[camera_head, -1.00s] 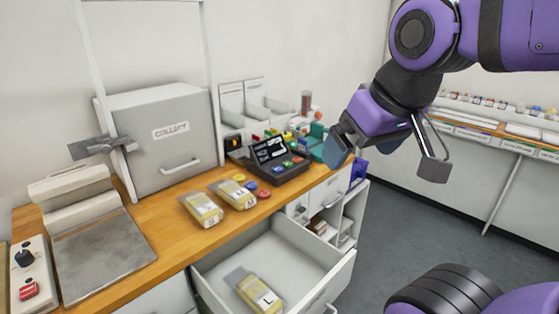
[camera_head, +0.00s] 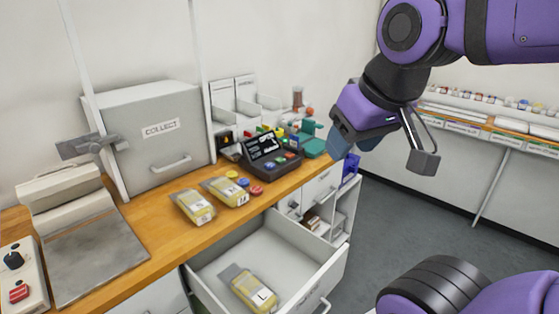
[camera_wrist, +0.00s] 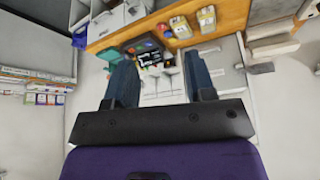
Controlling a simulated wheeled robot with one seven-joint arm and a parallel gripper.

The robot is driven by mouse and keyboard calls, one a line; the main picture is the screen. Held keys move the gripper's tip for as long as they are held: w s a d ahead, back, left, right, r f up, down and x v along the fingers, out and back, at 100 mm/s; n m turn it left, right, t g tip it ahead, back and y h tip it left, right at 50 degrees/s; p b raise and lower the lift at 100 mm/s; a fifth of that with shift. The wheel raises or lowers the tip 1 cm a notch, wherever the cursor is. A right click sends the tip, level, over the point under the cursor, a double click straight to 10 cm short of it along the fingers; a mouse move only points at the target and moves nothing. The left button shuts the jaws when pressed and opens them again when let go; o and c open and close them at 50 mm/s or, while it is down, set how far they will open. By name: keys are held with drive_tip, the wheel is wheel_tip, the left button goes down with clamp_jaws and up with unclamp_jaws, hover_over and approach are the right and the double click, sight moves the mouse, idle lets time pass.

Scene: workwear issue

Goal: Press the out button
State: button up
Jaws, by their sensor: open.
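A black console (camera_head: 266,153) with a dark screen and several small coloured buttons stands at the far end of the wooden counter. It also shows in the wrist view (camera_wrist: 141,49). Its button labels are too small to read, so I cannot tell which one is out. A red button (camera_head: 290,155) and a green one show on it. My gripper (camera_head: 352,142) is to the right of the console in the head view, apart from it.
Loose round pieces (camera_head: 256,190) and yellow packets (camera_head: 226,191) lie before the console. An open drawer (camera_head: 316,274) holding a packet marked L (camera_head: 251,289) juts out below. A grey COLLECT box (camera_head: 155,135) stands left. A teal object (camera_head: 312,141) stands right of the console.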

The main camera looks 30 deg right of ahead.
clamp_jaws()
idle(1.4)
